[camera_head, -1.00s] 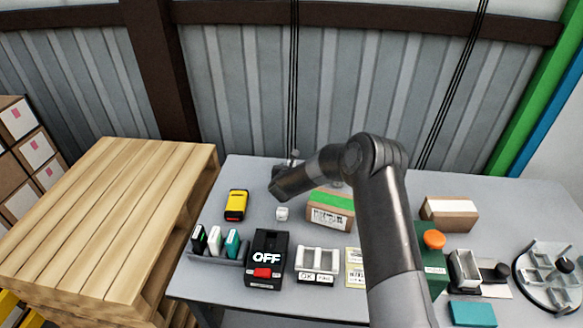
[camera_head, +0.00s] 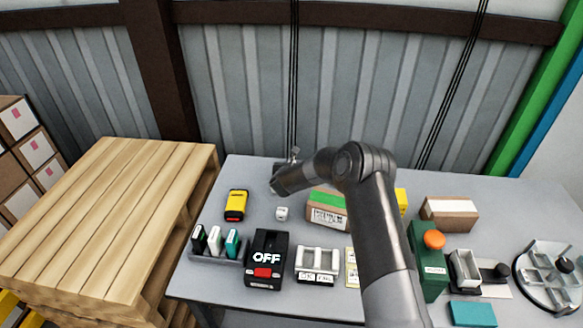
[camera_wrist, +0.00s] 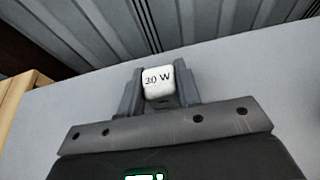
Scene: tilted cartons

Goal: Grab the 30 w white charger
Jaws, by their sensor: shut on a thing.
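My gripper (camera_wrist: 159,88) is shut on a white charger (camera_wrist: 157,80) in the wrist view, with a dark finger on each side of it. The charger's face reads "W" after a number that looks like 20 or 30; I cannot be sure of the first digit. In the head view my gripper (camera_head: 293,157) is small and partly hidden behind my own wrist, above the back of the table, and the held charger cannot be made out. Another small white block (camera_head: 282,213) stands on the table below my wrist; its marking is too small to read.
On the grey table (camera_head: 190,277) are a yellow device (camera_head: 236,204), a rack of chargers or cards (camera_head: 215,243), a black OFF box (camera_head: 267,258), a white two-slot holder (camera_head: 317,264) and a green-taped carton (camera_head: 327,208). A wooden pallet (camera_head: 110,200) stands left; the corrugated wall is behind.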

